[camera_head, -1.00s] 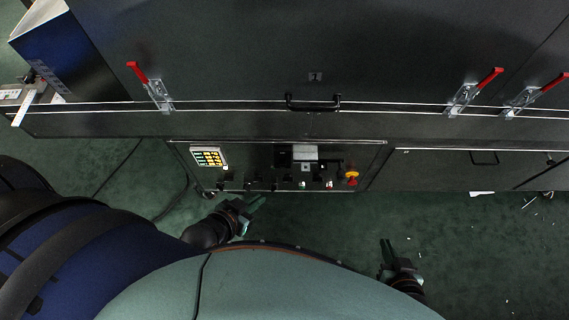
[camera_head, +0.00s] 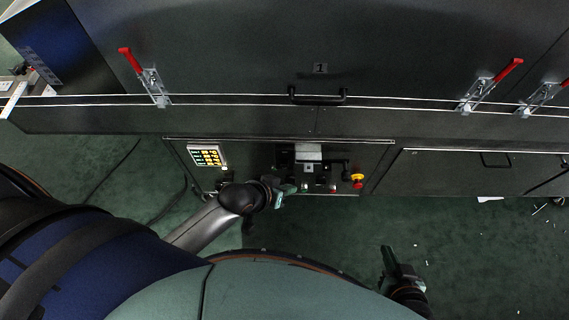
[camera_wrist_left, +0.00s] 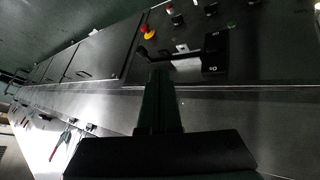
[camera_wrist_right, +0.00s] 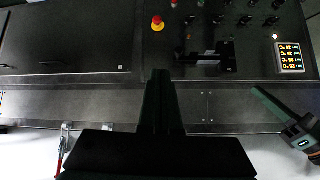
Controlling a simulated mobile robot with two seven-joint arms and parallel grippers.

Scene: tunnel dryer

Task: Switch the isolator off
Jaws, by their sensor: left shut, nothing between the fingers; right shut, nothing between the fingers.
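The isolator appears to be the black lever-like handle (camera_head: 339,163) on the dark control panel (camera_head: 250,158). It shows in the left wrist view (camera_wrist_left: 150,51) and the right wrist view (camera_wrist_right: 203,59). Its exact switch position I cannot tell. My left gripper (camera_head: 292,189) is shut and empty in front of the panel's lower edge, left of the handle. Its fingers (camera_wrist_left: 160,72) overlap the panel's edge in its own view. My right gripper (camera_head: 386,250) is shut and empty, lower right of the panel and apart from it. Its fingertips (camera_wrist_right: 160,73) appear left of the handle in its view.
A red-and-yellow emergency stop (camera_head: 357,181) sits right of the handle. A lit display (camera_head: 207,157) is at the panel's left. Small knobs line the panel. Above are a black door handle (camera_head: 318,97) and red-handled clamps (camera_head: 155,86).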

